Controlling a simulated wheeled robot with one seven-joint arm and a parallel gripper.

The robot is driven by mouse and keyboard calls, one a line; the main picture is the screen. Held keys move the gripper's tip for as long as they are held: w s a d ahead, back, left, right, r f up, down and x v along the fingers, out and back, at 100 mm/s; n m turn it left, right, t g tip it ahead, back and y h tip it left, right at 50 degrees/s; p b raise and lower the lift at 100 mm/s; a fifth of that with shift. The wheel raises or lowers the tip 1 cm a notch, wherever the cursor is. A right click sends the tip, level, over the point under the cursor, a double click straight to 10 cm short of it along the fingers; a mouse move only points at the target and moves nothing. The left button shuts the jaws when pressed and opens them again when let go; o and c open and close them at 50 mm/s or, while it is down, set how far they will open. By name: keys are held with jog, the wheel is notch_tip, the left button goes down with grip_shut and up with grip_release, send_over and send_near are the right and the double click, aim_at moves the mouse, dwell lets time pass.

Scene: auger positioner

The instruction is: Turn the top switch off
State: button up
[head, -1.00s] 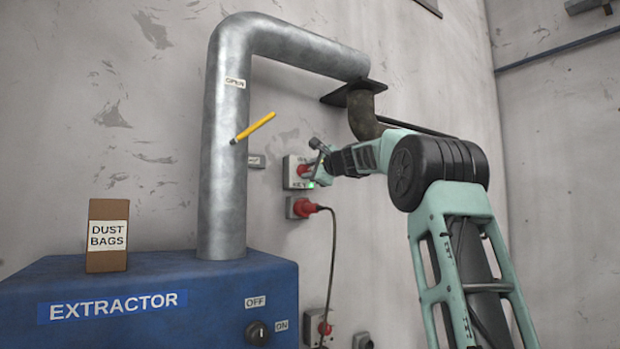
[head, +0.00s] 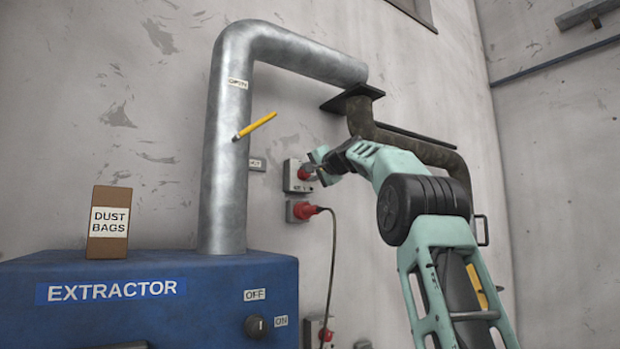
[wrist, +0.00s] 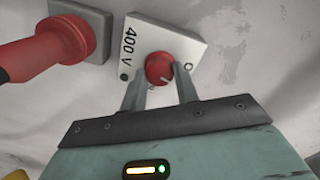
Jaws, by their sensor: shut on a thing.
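The top switch is a pale box (head: 291,182) on the wall with a red round knob (wrist: 158,66). In the wrist view its plate (wrist: 192,55) reads "400 V", and the knob has a white pointer mark. My gripper (wrist: 160,73) has one finger on each side of the knob and is shut on it. In the head view my gripper (head: 311,169) is at the box and hides part of the knob.
A red plug (head: 305,210) with a hanging cable sits in a socket just below. A blue extractor (head: 200,300) with its own OFF/ON knob (head: 256,327) stands front left. A metal pipe (head: 228,160) rises from it.

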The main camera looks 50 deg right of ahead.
jog(key=shift+f+n+b, duration=0.15)
jog(key=shift+n+b, duration=0.25)
jog(key=shift+n, duration=0.8)
jog(key=o, duration=1)
jog(key=shift+c, duration=0.2)
jog(key=b+v, duration=0.8)
jog(key=v, duration=0.9)
jog(key=shift+s, duration=0.2)
